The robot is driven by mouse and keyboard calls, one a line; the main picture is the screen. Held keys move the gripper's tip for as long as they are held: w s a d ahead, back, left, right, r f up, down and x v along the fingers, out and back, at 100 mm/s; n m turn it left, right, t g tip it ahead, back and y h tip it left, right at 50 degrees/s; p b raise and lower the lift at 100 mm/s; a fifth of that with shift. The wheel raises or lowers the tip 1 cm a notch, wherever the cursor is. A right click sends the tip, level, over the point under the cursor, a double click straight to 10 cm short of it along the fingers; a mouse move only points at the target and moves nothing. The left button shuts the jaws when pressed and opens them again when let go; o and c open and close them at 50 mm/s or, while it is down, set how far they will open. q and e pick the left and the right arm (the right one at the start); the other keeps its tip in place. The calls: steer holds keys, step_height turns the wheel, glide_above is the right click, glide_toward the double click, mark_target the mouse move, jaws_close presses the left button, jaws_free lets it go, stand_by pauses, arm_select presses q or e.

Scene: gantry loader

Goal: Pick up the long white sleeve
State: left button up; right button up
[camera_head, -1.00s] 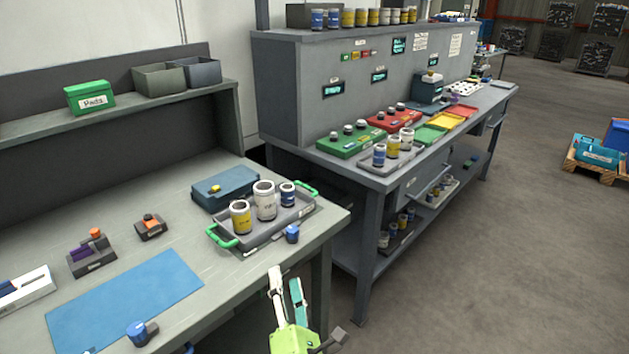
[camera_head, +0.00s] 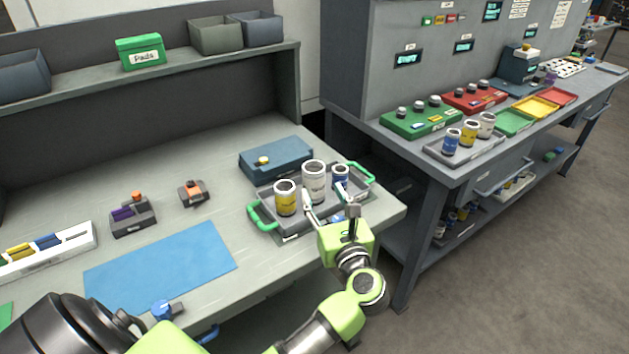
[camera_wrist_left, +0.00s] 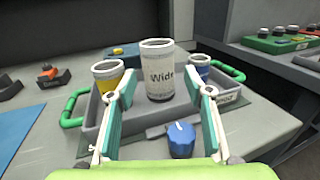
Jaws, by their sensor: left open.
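A tall white sleeve (camera_head: 313,180) stands upright in a grey tray with green handles (camera_head: 268,221), between a shorter yellow sleeve (camera_head: 285,198) and a blue one (camera_head: 341,177). In the left wrist view the white sleeve (camera_wrist_left: 158,75) shows lettering starting "Wid". My left gripper (camera_head: 324,203) is at the near side of the tray, pointing at the sleeves. Its fingers (camera_wrist_left: 163,98) are open and empty. The white sleeve appears between the fingertips but farther off, with no clear contact. My right gripper is not in view.
A blue knob (camera_wrist_left: 181,138) sits low between the fingers, in front of the tray. A blue-grey case (camera_head: 275,158) lies behind the tray. A blue mat (camera_head: 160,265) lies to the left. Another bench with a sleeve tray (camera_head: 464,150) stands at right.

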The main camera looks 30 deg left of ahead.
mark_target(317, 183)
arm_select(q)
steer(key=shift+w+a+r+p, duration=0.2)
steer(key=shift+w+a+p, duration=0.1)
steer(key=shift+a, duration=0.2)
steer(key=shift+w+a+r+p, duration=0.15)
steer(key=shift+w+a+p, duration=0.15)
steer(key=shift+a, duration=0.15)
steer(key=shift+f+x, duration=0.2)
steer(key=shift+x, duration=1.05)
steer(key=shift+w+a+p, duration=0.15)
steer(key=shift+a+p, duration=0.05)
steer(key=shift+p, duration=0.1)
steer(key=shift+f, duration=0.1)
steer(key=shift+c, duration=0.5)
jaws_close()
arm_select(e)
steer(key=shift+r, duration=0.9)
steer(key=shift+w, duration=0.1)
